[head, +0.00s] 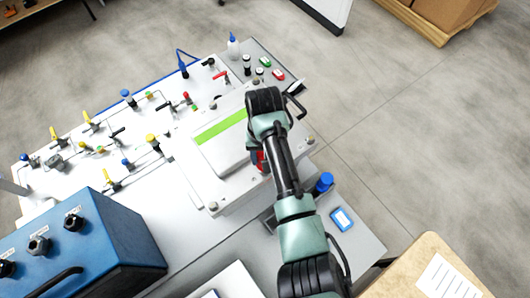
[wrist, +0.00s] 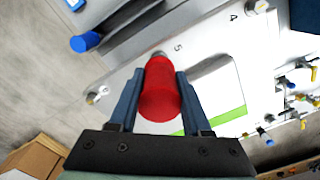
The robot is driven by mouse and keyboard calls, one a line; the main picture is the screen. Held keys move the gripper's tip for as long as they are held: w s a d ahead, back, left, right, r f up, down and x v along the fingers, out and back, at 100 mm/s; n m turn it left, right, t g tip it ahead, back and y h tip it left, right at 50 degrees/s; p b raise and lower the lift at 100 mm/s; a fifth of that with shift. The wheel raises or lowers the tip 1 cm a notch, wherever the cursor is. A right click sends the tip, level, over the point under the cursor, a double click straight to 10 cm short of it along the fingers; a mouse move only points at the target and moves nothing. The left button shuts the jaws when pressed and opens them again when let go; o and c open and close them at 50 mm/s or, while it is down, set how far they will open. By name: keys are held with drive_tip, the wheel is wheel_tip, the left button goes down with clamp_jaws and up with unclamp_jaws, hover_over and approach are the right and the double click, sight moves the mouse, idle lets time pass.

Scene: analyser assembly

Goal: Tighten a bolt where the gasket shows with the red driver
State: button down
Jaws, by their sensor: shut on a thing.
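My gripper (wrist: 159,76) is shut on the red driver (wrist: 158,98), one dark finger on each side of its handle. In the head view only a bit of the red driver (head: 260,161) shows beside my arm. The driver is over the pale cover plate (head: 190,178) with a green stripe. A grey round part shows just beyond the driver's far end, near the number 5; I cannot tell if they touch. Bolts show at the plate's edge, one at a corner (wrist: 97,95) and one near the number 4 (wrist: 259,7). I cannot make out the gasket.
A blue box with knobs (head: 85,245) stands front left. Valves and thin pipes cover the white panel (head: 95,165) on the left. A blue-capped object (head: 323,183) and a blue-edged card (head: 342,219) are right of my arm. A wooden surface (head: 430,270) is front right.

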drive_tip(key=m, duration=0.3)
drive_tip(key=shift+w+a, duration=0.1)
drive_tip(key=m, duration=0.4)
drive_tip(key=shift+r, duration=0.1)
drive_tip(key=m, duration=0.7)
drive_tip(key=shift+w+a, duration=0.15)
drive_tip(key=shift+w, duration=0.05)
drive_tip(key=c, duration=0.6)
unclamp_jaws()
drive_tip(key=shift+o, duration=0.7)
drive_tip(key=shift+s, duration=0.1)
drive_tip(key=shift+d, duration=0.25)
clamp_jaws()
